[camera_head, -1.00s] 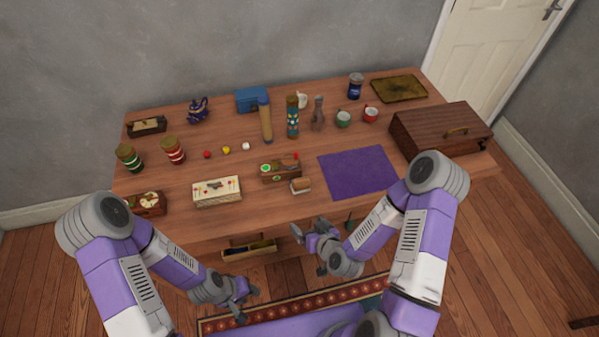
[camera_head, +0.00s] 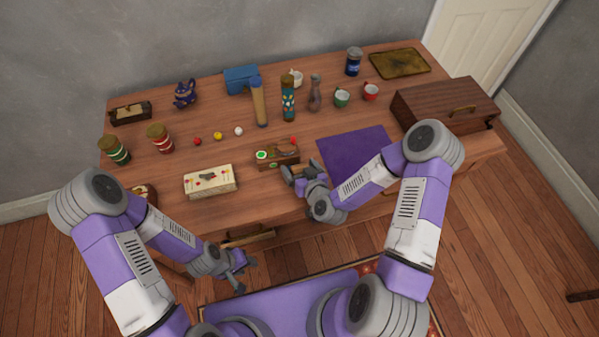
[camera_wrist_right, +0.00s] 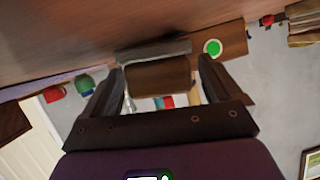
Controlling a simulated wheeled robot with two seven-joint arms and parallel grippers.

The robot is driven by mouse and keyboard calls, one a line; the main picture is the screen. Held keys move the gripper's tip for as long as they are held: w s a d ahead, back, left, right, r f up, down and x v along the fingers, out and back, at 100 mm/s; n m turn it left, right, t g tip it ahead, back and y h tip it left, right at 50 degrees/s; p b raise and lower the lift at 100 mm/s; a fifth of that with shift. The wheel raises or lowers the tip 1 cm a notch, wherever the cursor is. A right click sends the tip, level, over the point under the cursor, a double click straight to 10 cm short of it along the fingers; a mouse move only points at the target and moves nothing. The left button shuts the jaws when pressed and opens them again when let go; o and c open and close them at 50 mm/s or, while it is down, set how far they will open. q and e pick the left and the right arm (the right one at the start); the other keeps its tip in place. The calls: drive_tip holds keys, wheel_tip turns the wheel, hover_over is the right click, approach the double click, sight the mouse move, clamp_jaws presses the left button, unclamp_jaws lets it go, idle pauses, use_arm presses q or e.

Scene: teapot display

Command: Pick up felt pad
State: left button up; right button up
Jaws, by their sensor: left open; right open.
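The felt pad is a small brown block (camera_wrist_right: 158,77) with a grey layer along one side, seen in the right wrist view. My right gripper (camera_wrist_right: 161,88) is open, with one finger on each side of the block; I cannot tell whether they touch it. In the head view, my right gripper (camera_head: 303,174) is over the table's front part and hides the pad. My left gripper (camera_head: 240,272) is open and empty, low in front of the table.
A wooden holder with a green disc (camera_head: 277,158) stands just behind my right gripper. A purple mat (camera_head: 350,150) lies to the right, a patterned box (camera_head: 209,181) to the left. A drawer (camera_head: 250,238) is open under the table's front edge.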

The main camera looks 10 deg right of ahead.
drive_tip(key=shift+w+f, duration=0.15)
drive_tip(key=shift+w, duration=0.2)
drive_tip(key=shift+c, duration=0.4)
drive_tip(key=c, duration=1)
